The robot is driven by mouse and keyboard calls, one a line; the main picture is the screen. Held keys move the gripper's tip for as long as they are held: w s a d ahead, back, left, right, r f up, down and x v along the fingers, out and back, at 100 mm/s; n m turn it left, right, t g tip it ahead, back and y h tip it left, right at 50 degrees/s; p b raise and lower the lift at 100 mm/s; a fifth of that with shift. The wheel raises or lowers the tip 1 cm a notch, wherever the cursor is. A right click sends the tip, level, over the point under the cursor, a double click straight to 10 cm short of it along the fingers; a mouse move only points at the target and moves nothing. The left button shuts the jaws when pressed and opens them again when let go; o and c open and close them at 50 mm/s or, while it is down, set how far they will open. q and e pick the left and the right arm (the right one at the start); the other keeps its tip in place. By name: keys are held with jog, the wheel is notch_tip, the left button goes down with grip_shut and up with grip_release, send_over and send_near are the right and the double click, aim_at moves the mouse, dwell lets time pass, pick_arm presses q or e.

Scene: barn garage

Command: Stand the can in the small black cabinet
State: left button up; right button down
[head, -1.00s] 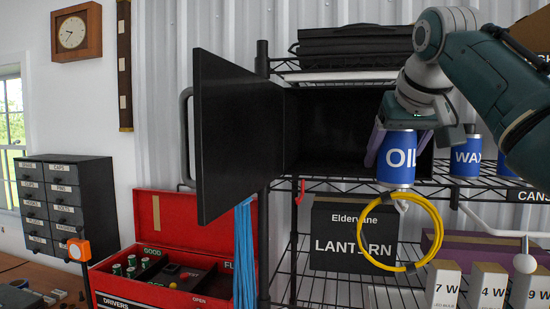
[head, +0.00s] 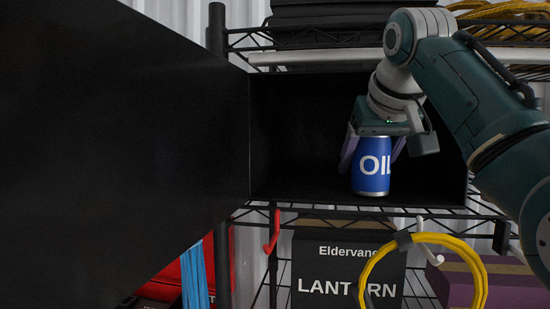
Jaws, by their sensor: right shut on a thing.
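The can (head: 371,165) is blue with white "OIL" lettering and a silver bottom rim. It is upright, in front of or inside the opening of the small black cabinet (head: 295,140). The cabinet stands on a wire shelf with its door (head: 120,150) swung wide open to the left. My right gripper (head: 373,150) is shut on the can from above, with a finger on each side. Whether the can's bottom touches the cabinet floor I cannot tell. My left gripper is not in view.
A black "LANTERN" box (head: 345,270) is on the shelf below. A yellow cable coil (head: 425,250) hangs from a white hook in front. A red hook (head: 272,232) hangs at the shelf's left. The cabinet's interior left of the can looks empty.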

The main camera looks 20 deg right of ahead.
jog(key=shift+s, duration=0.1)
jog(key=shift+f, duration=0.2)
grip_release()
